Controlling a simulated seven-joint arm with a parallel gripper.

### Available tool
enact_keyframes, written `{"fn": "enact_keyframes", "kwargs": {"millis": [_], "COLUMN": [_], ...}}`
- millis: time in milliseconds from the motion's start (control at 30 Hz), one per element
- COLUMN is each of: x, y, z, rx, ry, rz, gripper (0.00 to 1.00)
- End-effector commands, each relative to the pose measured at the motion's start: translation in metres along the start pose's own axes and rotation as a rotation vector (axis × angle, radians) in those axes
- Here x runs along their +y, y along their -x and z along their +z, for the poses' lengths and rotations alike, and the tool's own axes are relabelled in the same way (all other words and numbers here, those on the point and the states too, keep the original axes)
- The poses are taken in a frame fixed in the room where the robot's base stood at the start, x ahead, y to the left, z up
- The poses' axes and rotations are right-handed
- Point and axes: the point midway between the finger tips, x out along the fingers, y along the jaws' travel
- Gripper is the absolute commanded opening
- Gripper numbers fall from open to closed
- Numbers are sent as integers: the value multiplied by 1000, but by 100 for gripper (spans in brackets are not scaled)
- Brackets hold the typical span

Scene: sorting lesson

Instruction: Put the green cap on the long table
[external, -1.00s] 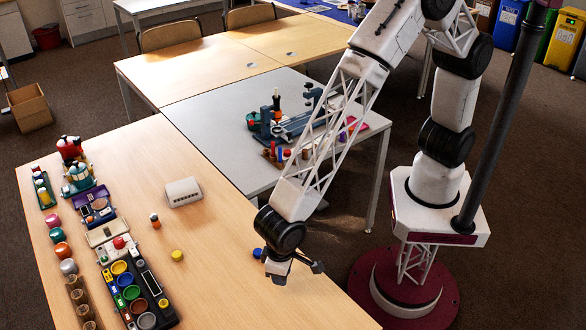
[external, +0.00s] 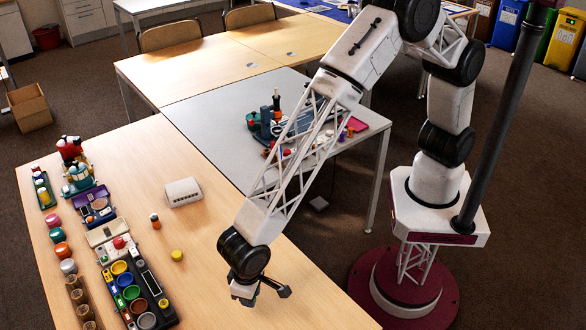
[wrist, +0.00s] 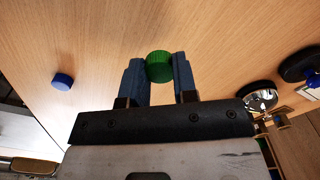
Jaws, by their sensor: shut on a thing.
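The green cap (wrist: 159,67) is between the two fingertips of my gripper (wrist: 160,75) in the wrist view, gripped from both sides. In the external view my gripper (external: 264,293) is low over the right part of the long wooden table (external: 215,235); the green cap cannot be made out there. The height of the cap above the table, or whether it touches it, is hard to tell. A blue cap (wrist: 62,81) lies on the wood to the left in the wrist view.
A grey table (external: 215,125) with tools adjoins behind. Wood around my gripper is mostly clear.

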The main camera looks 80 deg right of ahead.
Motion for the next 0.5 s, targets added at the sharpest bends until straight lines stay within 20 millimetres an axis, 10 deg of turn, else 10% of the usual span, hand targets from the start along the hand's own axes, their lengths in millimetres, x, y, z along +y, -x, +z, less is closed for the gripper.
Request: {"fn": "enact_keyframes", "kwargs": {"millis": [500], "x": [-47], "y": [-6], "z": [-35], "rx": [0], "ry": [0], "rz": [1], "gripper": [5]}}
